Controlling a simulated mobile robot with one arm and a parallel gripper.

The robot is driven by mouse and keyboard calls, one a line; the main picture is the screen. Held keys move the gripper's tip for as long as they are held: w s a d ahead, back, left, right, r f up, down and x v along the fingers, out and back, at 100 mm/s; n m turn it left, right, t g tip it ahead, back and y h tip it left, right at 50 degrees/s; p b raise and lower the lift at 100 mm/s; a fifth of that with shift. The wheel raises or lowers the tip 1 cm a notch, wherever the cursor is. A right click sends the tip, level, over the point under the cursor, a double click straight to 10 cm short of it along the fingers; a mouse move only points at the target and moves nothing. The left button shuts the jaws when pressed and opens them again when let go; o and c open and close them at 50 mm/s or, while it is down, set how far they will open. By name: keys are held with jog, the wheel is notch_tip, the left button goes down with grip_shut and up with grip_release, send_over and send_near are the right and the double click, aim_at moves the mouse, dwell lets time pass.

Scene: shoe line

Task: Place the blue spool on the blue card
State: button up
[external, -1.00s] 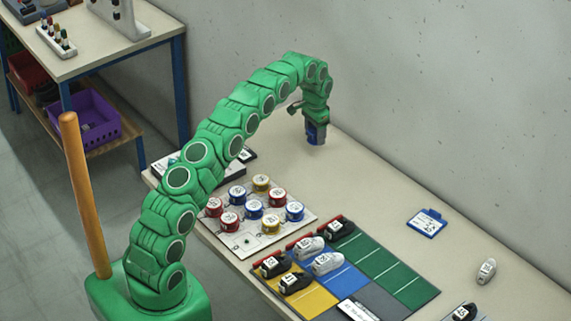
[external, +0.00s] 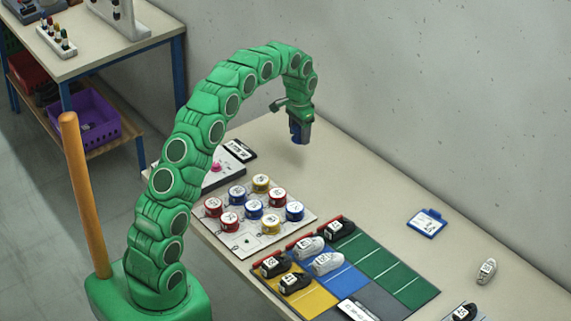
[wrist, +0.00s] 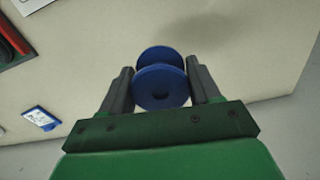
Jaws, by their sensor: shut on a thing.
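My gripper (external: 300,120) is shut on the blue spool (wrist: 161,86), with one dark finger on each side of it in the wrist view. In the external view the held spool is a small dark blue shape (external: 299,138) below the gripper. A faint shadow lies under it on the bench, so it is held above the surface. The blue card (external: 427,223), white with a blue border and a clip-like edge, lies flat on the bench to the right, well apart from the gripper. It also shows at lower left in the wrist view (wrist: 41,118).
A white board (external: 247,242) holds several red, blue and yellow labelled spools. A coloured mat (external: 383,262) with several shoes lies beside it. The bench between gripper and card is clear; a wall runs behind.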

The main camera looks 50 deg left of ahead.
jog(key=shift+s+d+r, duration=0.15)
jog(key=shift+s+r, duration=0.05)
jog(key=shift+s, duration=0.3)
jog(key=shift+s+d+r, duration=0.15)
jog(key=shift+s+r, duration=0.05)
jog(key=shift+s, duration=0.3)
